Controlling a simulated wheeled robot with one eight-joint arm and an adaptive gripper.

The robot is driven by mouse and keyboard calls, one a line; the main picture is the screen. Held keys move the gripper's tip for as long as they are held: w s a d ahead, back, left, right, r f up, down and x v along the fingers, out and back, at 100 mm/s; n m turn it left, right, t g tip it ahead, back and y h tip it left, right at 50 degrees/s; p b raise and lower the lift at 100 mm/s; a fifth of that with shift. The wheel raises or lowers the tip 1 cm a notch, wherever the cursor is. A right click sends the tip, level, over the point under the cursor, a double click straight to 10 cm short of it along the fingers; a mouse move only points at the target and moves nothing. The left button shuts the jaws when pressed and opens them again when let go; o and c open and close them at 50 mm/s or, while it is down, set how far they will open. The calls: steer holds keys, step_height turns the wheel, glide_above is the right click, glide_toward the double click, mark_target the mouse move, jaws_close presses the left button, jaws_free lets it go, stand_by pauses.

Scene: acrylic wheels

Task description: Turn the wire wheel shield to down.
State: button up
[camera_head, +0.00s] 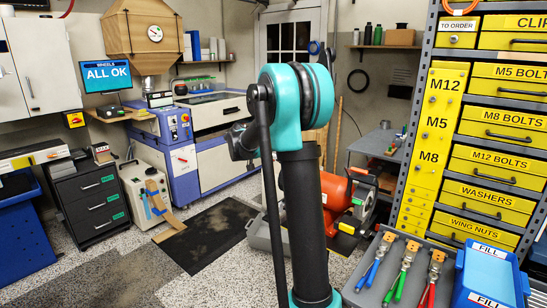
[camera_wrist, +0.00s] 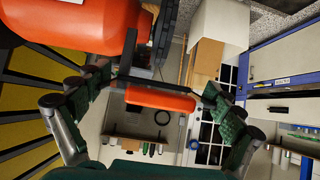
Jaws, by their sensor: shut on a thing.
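The orange wire wheel machine (camera_head: 335,190) stands behind my arm in the head view, which hides part of it. Its large rounded orange body (camera_wrist: 65,20) fills the upper left of the wrist view. The wire wheel shield (camera_wrist: 157,98) shows there as an orange bar with a dark edge. My gripper (camera_wrist: 158,86) has its green-padded fingers on either side of the shield and is shut on it. The exact contact at the fingertips is hard to see. In the head view my gripper is hidden behind my arm. The shield's tilt cannot be told clearly.
A grey tray holds several coloured-handled tools (camera_head: 402,270) at the lower right, beside a blue FILL bin (camera_head: 490,280). A rack of yellow drawers (camera_head: 495,130) stands at right. A blue and white machine (camera_head: 185,140) stands at left.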

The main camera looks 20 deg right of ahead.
steer(key=shift+w+d+f+t+h, duration=0.1)
steer(key=shift+d+f+t+h, duration=0.1)
steer(key=shift+f+t+h, duration=0.85)
steer(key=shift+w+d+f+t+h, duration=0.15)
steer(key=shift+f+t+h, duration=0.5)
steer(key=shift+h, duration=0.85)
steer(key=shift+w+d+f+t+h, duration=0.1)
steer(key=shift+d+f+t+h, duration=0.1)
steer(key=shift+f+t+h, duration=0.85)
steer(key=shift+r, duration=0.25)
steer(key=o, duration=1.3)
steer(key=shift+o, duration=0.2)
steer(key=v, duration=1.2)
steer(key=shift+w+f, duration=0.15)
steer(key=shift+w, duration=0.05)
